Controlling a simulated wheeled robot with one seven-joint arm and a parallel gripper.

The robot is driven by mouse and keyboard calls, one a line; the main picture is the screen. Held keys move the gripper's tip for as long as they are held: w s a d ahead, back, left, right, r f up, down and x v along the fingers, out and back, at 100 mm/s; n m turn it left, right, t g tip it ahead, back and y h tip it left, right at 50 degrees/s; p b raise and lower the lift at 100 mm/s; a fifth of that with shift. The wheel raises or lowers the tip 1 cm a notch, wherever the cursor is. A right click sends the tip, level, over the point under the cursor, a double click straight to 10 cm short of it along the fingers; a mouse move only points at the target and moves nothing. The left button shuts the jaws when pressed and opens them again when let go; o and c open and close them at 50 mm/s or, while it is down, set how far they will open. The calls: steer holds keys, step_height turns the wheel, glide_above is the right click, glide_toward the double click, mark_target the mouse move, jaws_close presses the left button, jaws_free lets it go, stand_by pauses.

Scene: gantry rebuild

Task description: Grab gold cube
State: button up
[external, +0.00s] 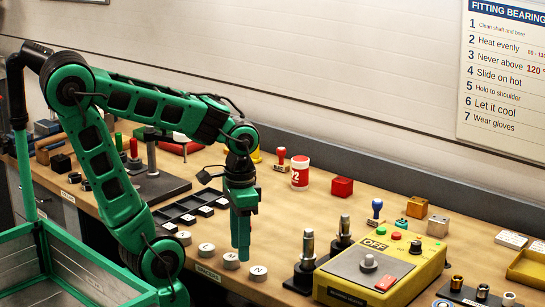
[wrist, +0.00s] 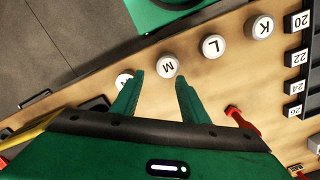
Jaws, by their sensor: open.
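The gold cube (external: 417,207) stands on the wooden workbench (external: 290,215) right of centre in the external view, behind the yellow control box. It does not show in the wrist view. My gripper (external: 241,254) points down near the bench's front edge, well to the left of the cube, close to a row of round white lettered pieces. In the wrist view my gripper (wrist: 159,80) has its two fingers apart with nothing held between them. The white piece marked M (wrist: 167,67) appears beyond the gap.
The yellow control box (external: 380,265) and upright metal posts (external: 308,248) stand between my gripper and the cube. A silvery block (external: 438,226), a teal piece (external: 401,223) and a blue-knobbed stamp (external: 376,210) are near the cube. A red cube (external: 342,187) sits farther left.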

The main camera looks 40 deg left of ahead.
steer(key=shift+s+r, duration=0.1)
steer(key=shift+s, duration=0.05)
step_height(320, 180, up, 10)
steer(key=m+t+h, duration=0.1)
steer(key=m+h, duration=1)
steer(key=h, duration=0.3)
glide_above(426, 205)
steer(key=a, duration=0.3)
steer(key=f, duration=1.1)
steer(key=shift+d+f, duration=0.1)
steer(key=shift+d, duration=0.15)
steer(key=x, duration=0.2)
steer(key=f+x, duration=0.1)
steer(key=x, duration=0.2)
steer(key=shift+f, duration=0.2)
steer(key=c, duration=1)
